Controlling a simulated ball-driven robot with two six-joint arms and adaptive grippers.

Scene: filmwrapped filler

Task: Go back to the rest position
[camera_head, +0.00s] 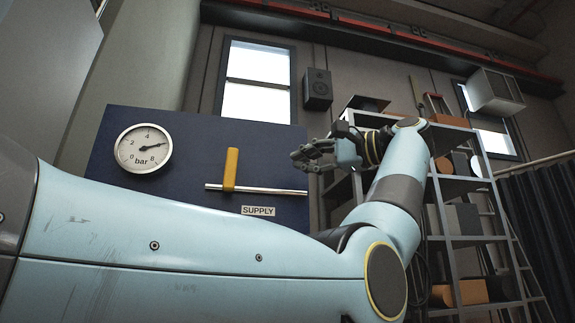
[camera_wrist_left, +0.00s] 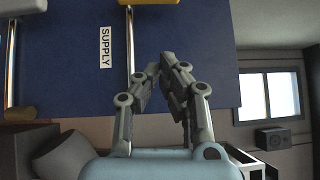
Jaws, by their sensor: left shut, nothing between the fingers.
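My left gripper (camera_head: 300,158) is shut and empty, raised at the end of my left arm, which crosses the head view from the left. It appears right of the yellow lever (camera_head: 231,169) and in front of the scene's back wall. In the left wrist view its fingertips (camera_wrist_left: 162,66) come together with nothing between them, in front of the blue panel (camera_wrist_left: 75,75). No contact with the panel can be made out. My right gripper is not in view.
The blue panel (camera_head: 200,124) carries a bar gauge (camera_head: 143,148), a silver pipe (camera_head: 270,190) and a SUPPLY label (camera_head: 258,211). The yellow lever stands upright, across the pipe. A metal shelf rack (camera_head: 445,237) with boxes stands behind my arm, at right. A speaker (camera_head: 318,88) hangs on the wall.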

